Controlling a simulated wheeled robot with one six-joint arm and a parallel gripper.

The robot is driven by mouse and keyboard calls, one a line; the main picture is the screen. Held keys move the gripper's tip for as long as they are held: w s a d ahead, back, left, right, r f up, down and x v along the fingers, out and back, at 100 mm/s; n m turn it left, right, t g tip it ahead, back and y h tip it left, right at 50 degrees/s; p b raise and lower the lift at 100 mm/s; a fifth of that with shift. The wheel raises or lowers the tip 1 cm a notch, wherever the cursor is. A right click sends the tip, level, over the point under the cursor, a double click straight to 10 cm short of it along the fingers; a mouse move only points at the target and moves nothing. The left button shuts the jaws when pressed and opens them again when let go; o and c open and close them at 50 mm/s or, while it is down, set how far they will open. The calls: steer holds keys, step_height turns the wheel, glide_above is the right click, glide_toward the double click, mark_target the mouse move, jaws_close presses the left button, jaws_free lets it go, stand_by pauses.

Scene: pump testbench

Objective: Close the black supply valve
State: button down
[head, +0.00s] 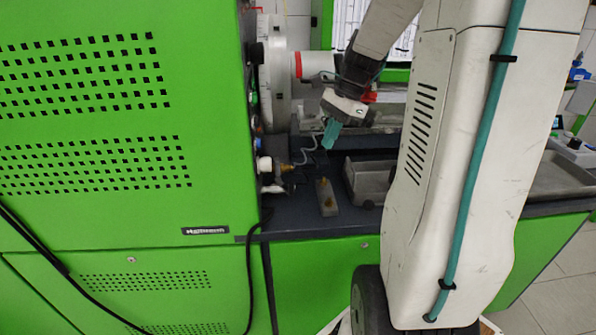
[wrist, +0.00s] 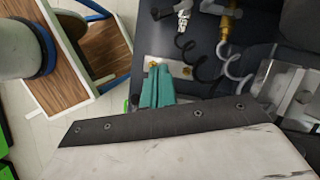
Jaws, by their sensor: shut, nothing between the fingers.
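My gripper (head: 331,134) shows in the head view as teal fingers pointing down above the dark bench, right of the green cabinet. Its teal fingers (wrist: 157,88) are shut and empty in the wrist view, apart from any valve. A black knob (head: 256,53) sticks out high on the cabinet's side in the head view. The wrist view shows a black handle (wrist: 162,12) beside a silver fitting with a black coiled hose at the top edge. I cannot tell which of these black parts is the supply valve.
The green cabinet (head: 90,120) fills the left. A brass fitting (wrist: 226,24) with a grey coiled hose is at the top of the wrist view. A small block (head: 326,197) and a grey tray (head: 366,180) are on the bench. A wooden stool-like piece (wrist: 105,47) stands beyond the bench.

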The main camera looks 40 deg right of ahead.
steer(key=w+a+f, duration=0.2)
steer(key=a+f, duration=0.5)
steer(key=f, duration=0.2)
steer(key=shift+f, duration=0.25)
steer(key=shift+s+m, duration=0.1)
steer(key=shift+m, duration=0.2)
